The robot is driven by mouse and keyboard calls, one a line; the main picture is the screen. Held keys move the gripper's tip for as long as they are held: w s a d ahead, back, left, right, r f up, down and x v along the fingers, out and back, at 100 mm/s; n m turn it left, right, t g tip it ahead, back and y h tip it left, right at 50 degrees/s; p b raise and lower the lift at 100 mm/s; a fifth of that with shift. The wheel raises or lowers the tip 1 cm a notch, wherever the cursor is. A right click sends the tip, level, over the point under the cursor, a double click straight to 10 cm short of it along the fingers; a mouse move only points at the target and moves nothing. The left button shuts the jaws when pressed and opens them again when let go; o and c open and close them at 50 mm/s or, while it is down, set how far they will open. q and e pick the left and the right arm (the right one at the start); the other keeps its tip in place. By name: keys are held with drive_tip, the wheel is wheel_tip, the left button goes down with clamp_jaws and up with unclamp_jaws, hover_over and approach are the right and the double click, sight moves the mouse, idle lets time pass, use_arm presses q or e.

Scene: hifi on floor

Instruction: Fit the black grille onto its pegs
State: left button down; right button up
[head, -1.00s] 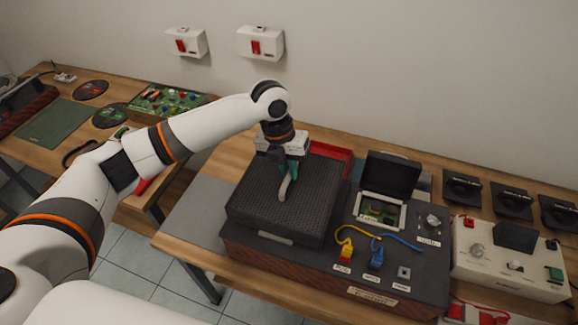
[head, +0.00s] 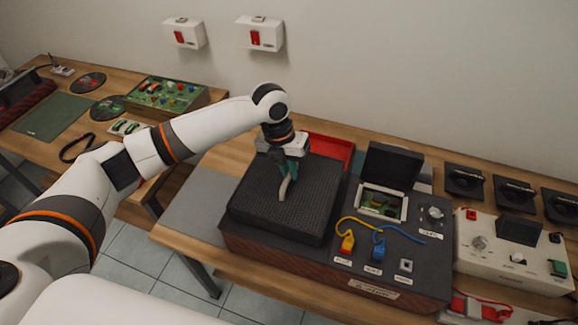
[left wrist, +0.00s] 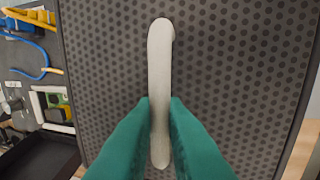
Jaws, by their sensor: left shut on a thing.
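The black grille (head: 262,212) is a square, perforated dark panel at the left end of the dark hi-fi unit (head: 400,284). It lies about level over that end; I cannot tell whether it is seated, and the pegs are hidden. My left gripper (head: 284,180), with green fingers, is above the grille's middle. In the left wrist view the left gripper (left wrist: 160,115) is shut on the grille's pale handle (left wrist: 160,60), which stands out from the perforated face. The grille (left wrist: 105,70) fills most of that view. My right gripper is not in view.
On the unit, right of the grille, are an open-lidded box (head: 382,203), yellow and blue cables (head: 362,226) and a knob (head: 434,213). A red tray (head: 330,150) lies behind. A white device (head: 515,257) stands right. A grey mat (head: 195,207) lies left, clear.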

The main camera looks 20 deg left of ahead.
use_arm(q)
drive_tip(key=shift+f, duration=0.5)
drive_tip(key=c, duration=1.4)
unclamp_jaws()
drive_tip(key=r+b, duration=0.1)
drive_tip(key=r, duration=0.3)
drive_tip(key=a+r+b, duration=0.1)
drive_tip(key=r, duration=0.3)
drive_tip(key=a+r+b, duration=0.1)
drive_tip(key=r, duration=0.2)
drive_tip(key=shift+a+r+b, duration=0.15)
drive_tip(key=shift+r+b, duration=0.15)
drive_tip(key=shift+r, duration=0.1)
